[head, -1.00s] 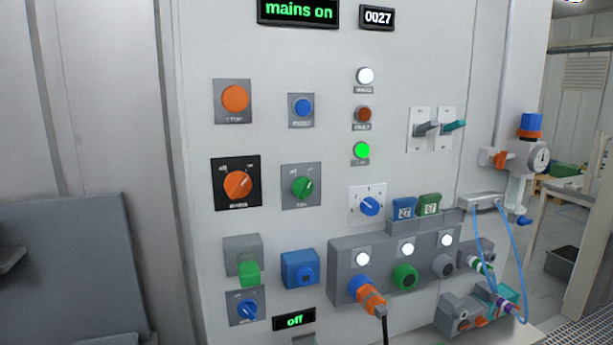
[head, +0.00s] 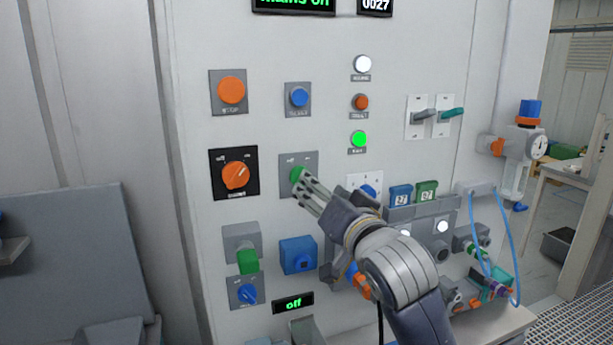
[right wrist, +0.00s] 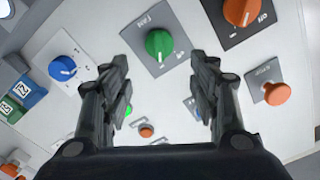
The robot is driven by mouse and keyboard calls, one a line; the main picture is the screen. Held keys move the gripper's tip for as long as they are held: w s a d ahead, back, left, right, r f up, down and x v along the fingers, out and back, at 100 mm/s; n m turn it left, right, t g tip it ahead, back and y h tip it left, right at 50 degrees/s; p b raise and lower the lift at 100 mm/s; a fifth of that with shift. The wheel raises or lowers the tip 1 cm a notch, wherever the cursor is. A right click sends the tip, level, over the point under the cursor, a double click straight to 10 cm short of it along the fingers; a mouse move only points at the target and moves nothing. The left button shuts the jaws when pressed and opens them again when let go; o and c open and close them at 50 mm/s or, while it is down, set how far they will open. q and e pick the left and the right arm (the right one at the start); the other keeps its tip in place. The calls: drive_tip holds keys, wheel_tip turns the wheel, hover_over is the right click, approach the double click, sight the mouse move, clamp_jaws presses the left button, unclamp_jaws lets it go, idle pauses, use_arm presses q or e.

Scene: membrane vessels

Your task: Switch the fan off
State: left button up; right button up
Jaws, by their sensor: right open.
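The fan switch is a green rotary knob (head: 297,176) on a grey square plate (head: 311,160) on the light panel. It also shows in the right wrist view (right wrist: 159,45), with a "FAN" label beside it. I cannot read its pointer setting for sure. My right gripper (head: 309,188) reaches in from the lower right, its fingertips close in front of the knob and covering its lower right edge in the head view. In the right wrist view the gripper (right wrist: 163,74) is open and empty, with the knob beyond and between its spread fingers. My left gripper is not in view.
The orange mains knob (head: 236,175) is close left of the fan knob; a blue button (head: 298,97) is above. A blue selector (head: 368,191) and socket row stand right, partly behind my arm. A green lamp (head: 358,139) is lit. The display (head: 293,303) reads "off".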

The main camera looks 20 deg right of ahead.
drive_tip(key=w+p, duration=0.2)
drive_tip(key=w, duration=0.7)
drive_tip(key=shift+a, duration=0.15)
drive_tip(key=c, duration=1)
